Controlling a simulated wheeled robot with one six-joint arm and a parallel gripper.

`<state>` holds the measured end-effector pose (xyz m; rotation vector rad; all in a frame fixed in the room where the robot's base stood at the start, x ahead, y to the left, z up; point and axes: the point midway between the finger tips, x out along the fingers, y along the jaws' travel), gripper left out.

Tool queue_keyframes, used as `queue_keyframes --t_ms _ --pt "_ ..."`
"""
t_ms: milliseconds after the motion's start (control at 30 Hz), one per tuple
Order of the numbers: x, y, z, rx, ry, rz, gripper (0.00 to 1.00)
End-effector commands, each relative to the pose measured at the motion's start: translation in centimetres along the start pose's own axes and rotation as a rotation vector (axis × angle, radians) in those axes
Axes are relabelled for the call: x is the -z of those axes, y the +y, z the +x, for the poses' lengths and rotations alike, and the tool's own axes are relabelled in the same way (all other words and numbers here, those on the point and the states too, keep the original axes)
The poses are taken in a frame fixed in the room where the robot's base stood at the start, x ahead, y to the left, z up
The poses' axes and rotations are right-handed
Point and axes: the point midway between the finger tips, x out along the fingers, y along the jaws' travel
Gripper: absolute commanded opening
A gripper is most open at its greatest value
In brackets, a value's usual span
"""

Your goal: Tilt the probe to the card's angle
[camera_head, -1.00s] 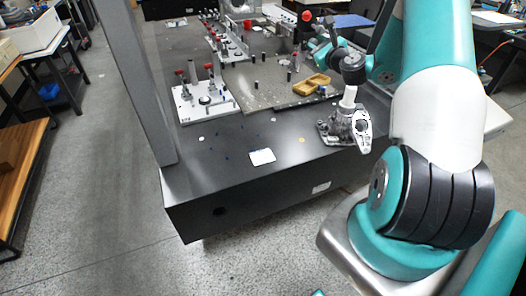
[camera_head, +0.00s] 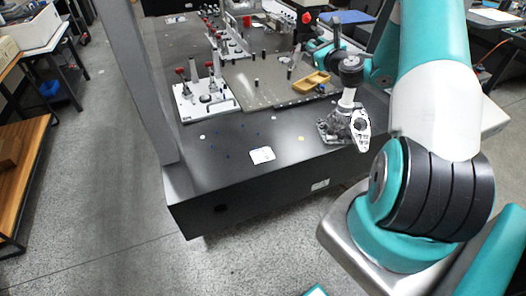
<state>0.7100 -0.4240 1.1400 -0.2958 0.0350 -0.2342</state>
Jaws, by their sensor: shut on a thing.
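A white card (camera_head: 262,155) lies flat on the dark front of the machine table; its marks are too small to read. My gripper (camera_head: 343,124) appears to be the grey metal part low over the table's front right, below a slim white section and a dark wrist joint. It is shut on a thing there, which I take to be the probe. The jaws and probe are too small and crowded to separate, so the probe's tilt cannot be read. A pale plate with dark round spots (camera_head: 361,129) is beside it on the right.
A white fixture board (camera_head: 192,113) with red-topped clamps stands left of the card. A yellow tray (camera_head: 311,82) and several dark pegs sit on the grey plate (camera_head: 245,80) behind. A grey gantry column (camera_head: 140,75) rises at left. The table around the card is mostly clear.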

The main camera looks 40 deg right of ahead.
Motion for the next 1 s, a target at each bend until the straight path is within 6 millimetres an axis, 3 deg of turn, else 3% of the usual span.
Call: queue_keyframes --t_ms 1000 --pt "-0.15 -0.06 -0.01 0.0 0.001 0.355 0.13"
